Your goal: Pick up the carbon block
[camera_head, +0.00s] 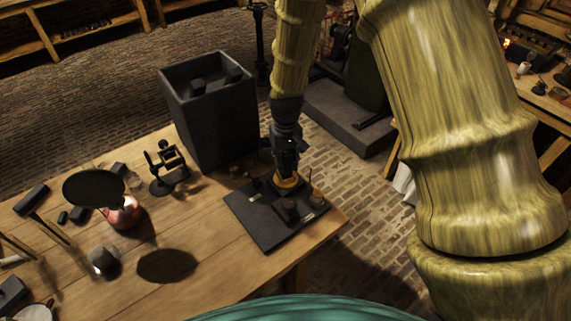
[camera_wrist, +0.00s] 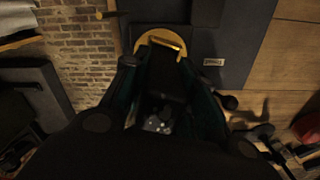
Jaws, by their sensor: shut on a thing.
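My gripper (camera_head: 286,160) points down over the dark slate board (camera_head: 258,222) at the table's right end. In the wrist view, my gripper's two fingers (camera_wrist: 165,85) close on the sides of a dark block (camera_wrist: 168,75), which I take to be the carbon block. A brass-coloured ring (camera_wrist: 160,42) shows around or just beyond the block's far end; it also shows under the gripper in the head view (camera_head: 288,184). The block's lower part is hidden, so I cannot tell whether it touches the board.
Small dark jars (camera_head: 287,210) stand on the board close to my gripper. A tall grey open box (camera_head: 215,125) stands behind left, holding dark blocks. A black stand (camera_head: 167,168), a round dark plate (camera_head: 94,188) and a red vessel (camera_head: 124,213) are further left. The table's front middle is fairly clear.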

